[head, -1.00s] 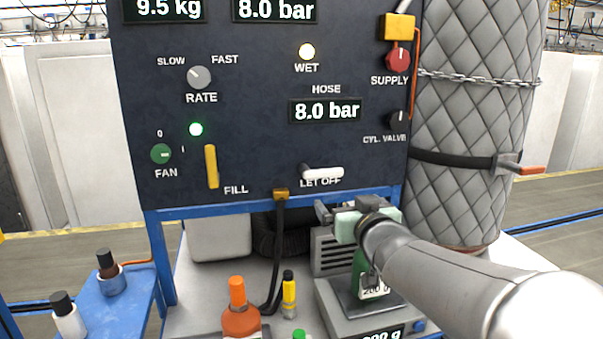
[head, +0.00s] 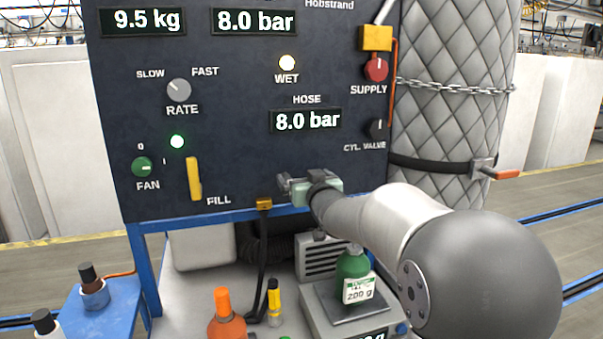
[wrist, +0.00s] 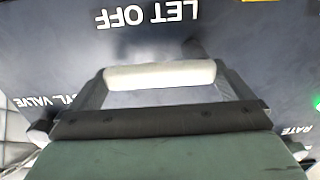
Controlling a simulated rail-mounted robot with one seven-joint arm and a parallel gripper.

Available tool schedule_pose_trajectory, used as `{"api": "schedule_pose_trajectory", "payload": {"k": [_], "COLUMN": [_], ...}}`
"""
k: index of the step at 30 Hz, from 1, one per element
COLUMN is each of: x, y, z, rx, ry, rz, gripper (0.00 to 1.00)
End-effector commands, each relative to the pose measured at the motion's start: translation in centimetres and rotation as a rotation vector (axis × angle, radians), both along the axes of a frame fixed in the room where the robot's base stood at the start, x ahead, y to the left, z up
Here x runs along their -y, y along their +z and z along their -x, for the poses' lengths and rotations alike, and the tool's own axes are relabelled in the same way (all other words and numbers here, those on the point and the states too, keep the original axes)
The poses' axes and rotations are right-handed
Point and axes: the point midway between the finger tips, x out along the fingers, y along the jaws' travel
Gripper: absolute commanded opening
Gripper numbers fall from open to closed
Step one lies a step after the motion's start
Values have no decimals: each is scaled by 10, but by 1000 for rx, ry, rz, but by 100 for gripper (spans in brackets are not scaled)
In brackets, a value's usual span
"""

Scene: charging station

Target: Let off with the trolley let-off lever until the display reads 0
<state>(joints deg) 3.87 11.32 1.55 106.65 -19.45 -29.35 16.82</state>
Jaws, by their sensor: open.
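The white let-off lever (wrist: 160,75) lies across the wrist view, under the upside-down LET OFF label. My gripper (head: 290,185) is open at the lower edge of the dark panel. In the wrist view its fingers stand at the two ends of the lever, with the lever between them; I cannot tell whether they touch it. In the head view the gripper and arm hide the lever. The hose display (head: 305,121) reads 8.0 bar. Another display (head: 254,21) above also reads 8.0 bar.
The yellow fill lever (head: 194,178) and green fan knob (head: 142,167) are left of my gripper. The black cylinder valve knob (head: 376,129) and red supply knob (head: 376,68) are to the right. Below, a green bottle (head: 352,266) stands on a scale (head: 318,296).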

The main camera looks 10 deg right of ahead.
Motion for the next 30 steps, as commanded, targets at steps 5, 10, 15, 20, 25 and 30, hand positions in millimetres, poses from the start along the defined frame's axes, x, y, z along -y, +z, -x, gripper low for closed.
{"api": "schedule_pose_trajectory", "payload": {"k": [5, 10, 15, 20, 25, 30], "x": [-2, -2, -2, -2, -2, 0], "y": [1, 0, 0, 0, 0, 0], "z": [-15, -18, -18, -17, -17, -17], "rx": [0, 0, 0, 0, 1, 8], "ry": [0, 0, 0, 0, -1, -4], "rz": [-1, 0, 0, 0, 9, 55], "gripper": [100, 100, 94, 52, 52, 52]}}
